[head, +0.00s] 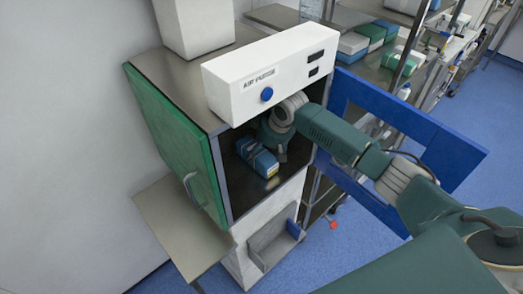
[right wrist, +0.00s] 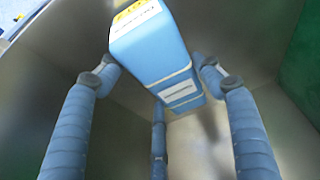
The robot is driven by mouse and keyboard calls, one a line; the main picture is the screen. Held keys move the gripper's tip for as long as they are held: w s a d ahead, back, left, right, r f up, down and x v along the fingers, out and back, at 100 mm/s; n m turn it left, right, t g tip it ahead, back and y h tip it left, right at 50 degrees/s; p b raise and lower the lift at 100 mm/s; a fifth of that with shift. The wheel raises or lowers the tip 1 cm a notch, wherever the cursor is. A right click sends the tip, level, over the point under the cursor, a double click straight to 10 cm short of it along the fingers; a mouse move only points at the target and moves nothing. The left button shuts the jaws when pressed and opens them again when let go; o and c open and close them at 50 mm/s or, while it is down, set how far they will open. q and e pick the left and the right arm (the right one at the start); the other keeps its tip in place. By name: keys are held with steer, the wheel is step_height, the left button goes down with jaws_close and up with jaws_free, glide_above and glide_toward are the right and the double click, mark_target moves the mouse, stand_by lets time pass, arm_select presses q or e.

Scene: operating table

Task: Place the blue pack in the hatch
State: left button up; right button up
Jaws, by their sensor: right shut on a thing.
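The blue pack (head: 256,156), a box with a yellow label on one end and pale bands, is inside the metal hatch (head: 180,88). My right gripper (head: 274,152) reaches in through the hatch's open side and is shut on the pack. In the right wrist view the blue pack (right wrist: 160,55) sits between the fingers of my right gripper (right wrist: 156,76), tilted. I cannot tell whether the pack touches the hatch floor. My left gripper is not in view.
The blue-framed door (head: 462,158) stands open at the right, beside my right arm. The green door (head: 176,145) covers the hatch's left side. A white "AIR PURGE" panel (head: 235,88) with a blue button overhangs the opening. Shelves with packs (head: 372,38) stand behind.

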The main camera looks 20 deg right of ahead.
steer(key=shift+w+f, duration=0.15)
steer(key=shift+f, duration=0.05)
steer(key=o, duration=1.3)
steer(key=shift+w+a+f, duration=0.1)
steer(key=shift+w, duration=0.05)
steer(key=shift+o, duration=0.3)
steer(key=shift+w+a, duration=0.1)
steer(key=shift+r, duration=0.3)
steer(key=shift+s+r+b, duration=0.25)
steer(key=shift+b, duration=0.45)
steer(key=s+d+b, duration=0.1)
steer(key=s, duration=0.2)
steer(key=s+d+b, duration=0.1)
steer(key=s+d, duration=0.1)
steer(key=s, duration=0.2)
steer(key=s+d+b, duration=0.1)
steer(key=s, duration=0.2)
steer(key=shift+s+d+r, duration=0.1)
steer(key=shift+s+d, duration=0.05)
steer(key=shift+s, duration=0.15)
arm_select(q)
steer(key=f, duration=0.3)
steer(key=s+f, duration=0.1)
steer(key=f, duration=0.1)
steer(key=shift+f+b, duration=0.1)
steer(key=shift+b, duration=0.25)
arm_select(e)
steer(key=shift+s+r, duration=0.1)
steer(key=shift+s, duration=0.3)
